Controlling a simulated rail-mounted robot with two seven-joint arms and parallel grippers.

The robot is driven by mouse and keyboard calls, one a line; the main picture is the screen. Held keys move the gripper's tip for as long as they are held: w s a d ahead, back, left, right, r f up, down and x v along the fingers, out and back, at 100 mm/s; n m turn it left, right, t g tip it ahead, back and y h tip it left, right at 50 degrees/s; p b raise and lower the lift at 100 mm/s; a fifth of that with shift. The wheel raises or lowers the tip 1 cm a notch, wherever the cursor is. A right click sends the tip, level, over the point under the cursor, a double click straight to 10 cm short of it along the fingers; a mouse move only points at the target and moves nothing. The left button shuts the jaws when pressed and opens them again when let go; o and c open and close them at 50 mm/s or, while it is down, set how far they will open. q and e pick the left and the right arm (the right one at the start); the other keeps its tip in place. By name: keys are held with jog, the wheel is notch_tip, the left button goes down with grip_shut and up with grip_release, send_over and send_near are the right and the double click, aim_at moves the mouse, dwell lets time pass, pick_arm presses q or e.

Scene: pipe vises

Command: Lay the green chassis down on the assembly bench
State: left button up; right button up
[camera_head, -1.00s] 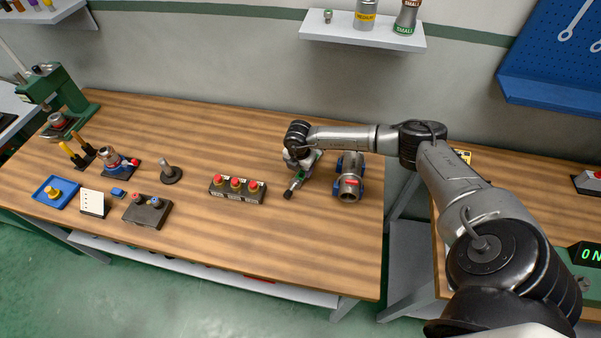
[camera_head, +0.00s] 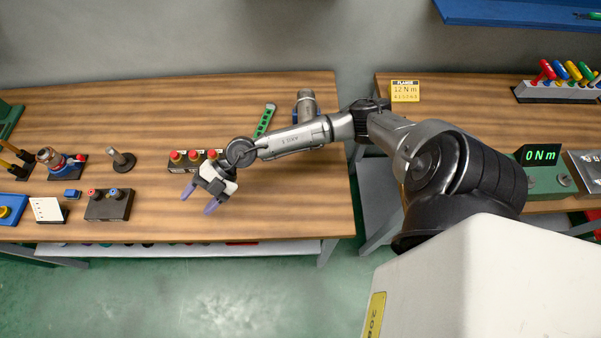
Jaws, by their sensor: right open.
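The green chassis (camera_head: 265,120), a slim green bar with holes, lies on the wooden assembly bench (camera_head: 290,215) near its right end, just behind my right forearm. Its near end is close to the arm link and may be partly hidden. My right gripper (camera_head: 199,198) is open and empty, its purple fingertips spread over the bench in front of the red-button box. It is apart from the chassis, to the left and nearer the front edge. My left gripper is out of view.
A red-button box (camera_head: 178,162) is partly hidden behind my right wrist. A metal pipe vise (camera_head: 305,105) stands right of the chassis. A dark two-knob box (camera_head: 108,205) and a post (camera_head: 122,160) stand left. The bench's front right is clear.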

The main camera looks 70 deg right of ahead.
jog(key=a+r+m+t, duration=0.4)
jog(key=r+m+t, duration=0.1)
jog(key=t, duration=0.2)
jog(key=s+d+f+m+t+h, duration=0.1)
jog(key=s+d+f+m+h, duration=0.2)
jog(key=m+h, duration=0.35)
jog(key=s+d+f+m+t+h, duration=0.1)
jog(key=s+d+m+h, duration=0.3)
jog(key=m+h, duration=0.3)
jog(key=s+a+f+g+y, duration=0.1)
jog(key=s+f+g, duration=0.3)
jog(key=s, duration=0.6)
jog(key=s+a+f+m+g+y, duration=0.1)
jog(key=s+f+g, duration=0.3)
jog(key=s+g, duration=0.3)
jog(key=s, duration=0.2)
jog(key=shift+s+g, duration=0.35)
jog(key=shift+g, duration=0.05)
